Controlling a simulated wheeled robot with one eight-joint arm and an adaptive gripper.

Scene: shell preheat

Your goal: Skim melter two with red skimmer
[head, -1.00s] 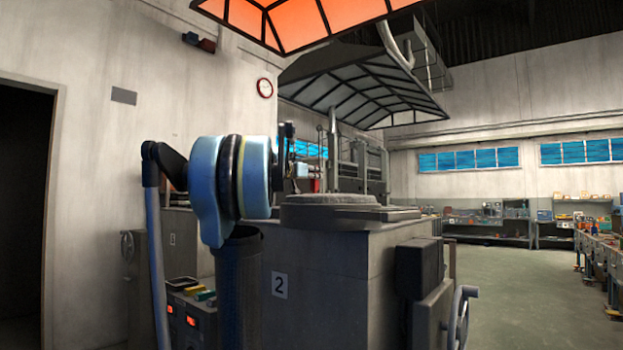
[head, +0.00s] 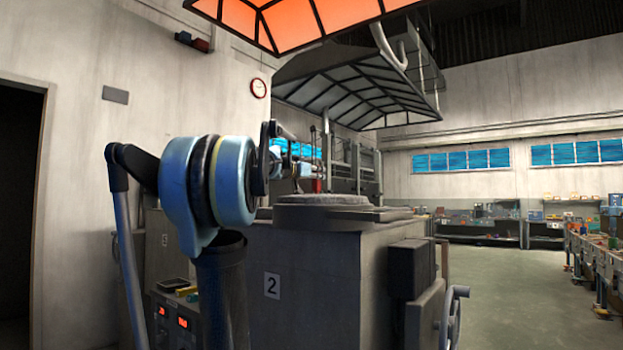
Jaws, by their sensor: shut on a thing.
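My blue and black arm stands at the left front and reaches toward the far left side of the melter. I cannot make out my gripper behind the arm links. I cannot make out the red skimmer either.
A control box with red displays (head: 172,318) stands at the left. A hood (head: 355,90) hangs above. Open floor (head: 500,290) lies at the right, before the benches (head: 597,255).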

